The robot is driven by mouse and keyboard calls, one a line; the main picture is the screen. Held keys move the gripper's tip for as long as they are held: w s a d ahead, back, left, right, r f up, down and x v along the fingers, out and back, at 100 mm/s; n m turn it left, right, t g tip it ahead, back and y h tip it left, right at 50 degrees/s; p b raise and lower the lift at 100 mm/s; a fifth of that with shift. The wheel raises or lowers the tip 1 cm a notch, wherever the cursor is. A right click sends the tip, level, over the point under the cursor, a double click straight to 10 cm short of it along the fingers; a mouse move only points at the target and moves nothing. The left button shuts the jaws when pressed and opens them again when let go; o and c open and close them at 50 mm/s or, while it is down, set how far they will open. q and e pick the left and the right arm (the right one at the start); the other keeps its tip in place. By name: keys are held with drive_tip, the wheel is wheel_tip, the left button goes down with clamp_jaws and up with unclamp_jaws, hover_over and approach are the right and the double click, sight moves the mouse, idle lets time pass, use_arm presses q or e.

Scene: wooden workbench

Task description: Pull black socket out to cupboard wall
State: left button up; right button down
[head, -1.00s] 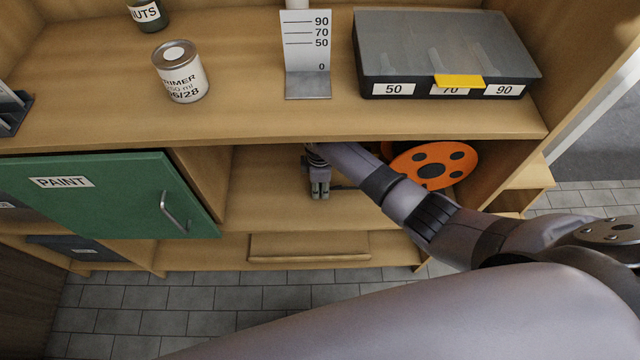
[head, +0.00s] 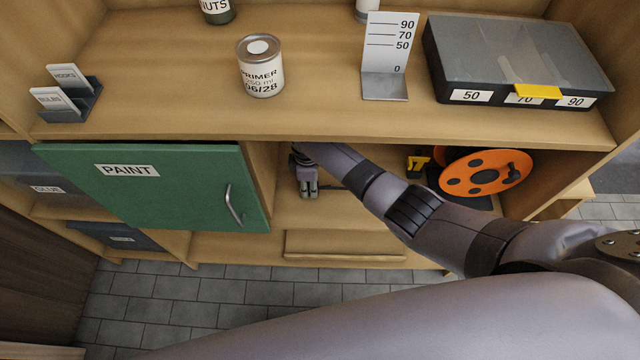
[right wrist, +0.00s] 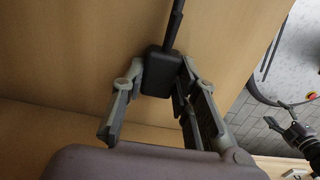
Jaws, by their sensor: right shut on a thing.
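My right gripper (head: 307,188) reaches into the open shelf bay under the worktop, close to the right side of the cupboard wall (head: 263,165). The right wrist view shows its fingers (right wrist: 160,80) closed on the black socket (right wrist: 160,72), a small dark block with a black cable rising from it. The socket is hidden or too small to make out in the head view. An arm end that looks like my left gripper (right wrist: 292,132) shows at the right edge of the right wrist view, too small to judge.
An orange reel (head: 485,173) stands at the bay's right, with a yellow item (head: 418,165) beside it. The green PAINT door (head: 170,190) is left of the bay. The primer can (head: 261,68), scale stand (head: 385,85) and lidded organiser (head: 520,60) stand on the worktop.

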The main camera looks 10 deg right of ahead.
drive_tip(key=shift+w+a, duration=0.2)
drive_tip(key=shift+a, duration=0.35)
drive_tip(key=shift+w+a, duration=0.15)
drive_tip(key=shift+a, duration=0.4)
drive_tip(key=c, duration=1.2)
unclamp_jaws()
drive_tip(key=shift+d, duration=0.1)
drive_tip(key=shift+c, duration=0.2)
drive_tip(key=shift+r, duration=3.75)
drive_tip(key=shift+c, duration=0.3)
